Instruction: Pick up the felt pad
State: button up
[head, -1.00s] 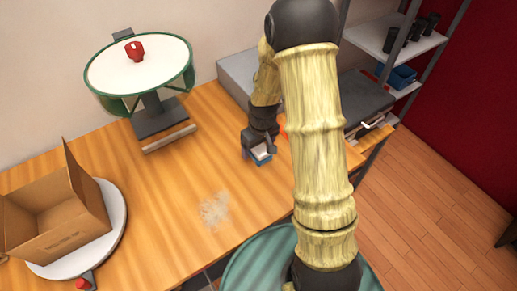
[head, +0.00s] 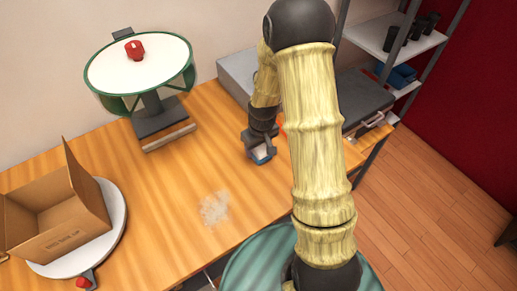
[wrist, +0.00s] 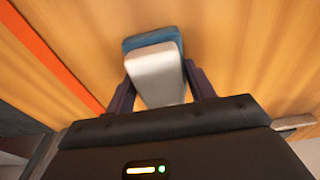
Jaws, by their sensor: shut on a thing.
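The felt pad (wrist: 157,75) is a small block with a pale grey-white layer and a blue layer. In the wrist view it sits between the two dark fingers of my gripper (wrist: 160,88), which are shut on its sides. In the head view my gripper (head: 260,146) is low over the right part of the wooden table, and the pad (head: 262,156) shows beneath it as a blue and white bit. Whether the pad touches the table is hard to tell.
A pale dusty patch (head: 214,208) lies on the table (head: 165,205). An open cardboard box (head: 60,225) stands on a round white plate (head: 118,205) at left. A round green-rimmed stand (head: 110,70) with a red knob (head: 134,49) is at the back. A grey box (head: 235,75) stands behind my gripper.

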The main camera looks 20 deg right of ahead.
notch_tip(320, 180, up, 10)
jog(key=shift+b, duration=0.3)
dwell(0.3)
dwell(0.4)
jog(key=shift+o, duration=1.2)
jog(key=shift+c, duration=0.6)
